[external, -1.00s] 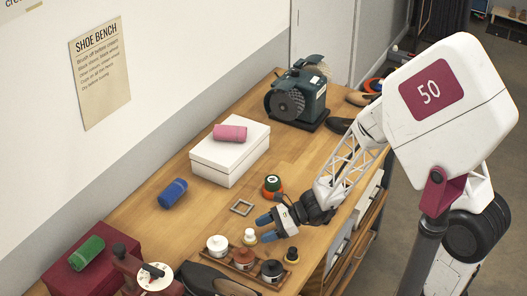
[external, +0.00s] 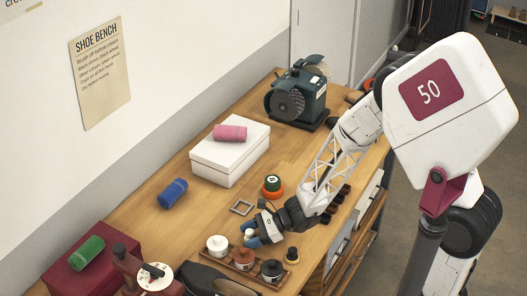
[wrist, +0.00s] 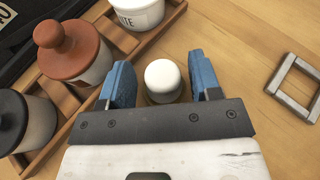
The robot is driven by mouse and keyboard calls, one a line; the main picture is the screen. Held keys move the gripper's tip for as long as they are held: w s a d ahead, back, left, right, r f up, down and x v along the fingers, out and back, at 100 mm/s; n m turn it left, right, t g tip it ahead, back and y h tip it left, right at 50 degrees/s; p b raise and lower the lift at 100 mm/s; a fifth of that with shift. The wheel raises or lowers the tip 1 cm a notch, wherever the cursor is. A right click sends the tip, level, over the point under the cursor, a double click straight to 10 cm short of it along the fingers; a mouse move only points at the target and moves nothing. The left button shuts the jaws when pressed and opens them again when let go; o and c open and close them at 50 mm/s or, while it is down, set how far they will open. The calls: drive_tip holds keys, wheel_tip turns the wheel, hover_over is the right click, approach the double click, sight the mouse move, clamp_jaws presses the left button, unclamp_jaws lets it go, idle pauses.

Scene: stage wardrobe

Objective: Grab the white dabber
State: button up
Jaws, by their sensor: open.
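The white dabber (wrist: 163,78), with a round white top and a pale yellowish base, stands between the two blue fingers of my gripper (wrist: 160,70) in the wrist view. My gripper is open, with a finger on each side of the dabber and small gaps showing beside its top. In the external view, the gripper (external: 252,234) is low over the bench, and the dabber (external: 249,232) is partly hidden by the fingers. Its lower part is mostly hidden in the wrist view.
A wooden tray (wrist: 98,47) with white, brown and black pots lies close beside the gripper. A square metal frame (wrist: 291,88) lies on the other side. A dark dabber (external: 292,255) and a green-and-orange object (external: 273,187) stand nearby. Bare bench (external: 205,222) lies left of the gripper.

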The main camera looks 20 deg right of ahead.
sight(249, 234)
idle(0.3)
drive_tip(key=c, duration=0.7)
drive_tip(key=shift+o, duration=0.2)
drive_tip(key=shift+c, duration=0.4)
drive_tip(key=shift+r, duration=0.4)
drive_tip(key=shift+c, duration=1)
drive_tip(key=shift+r, duration=4.6)
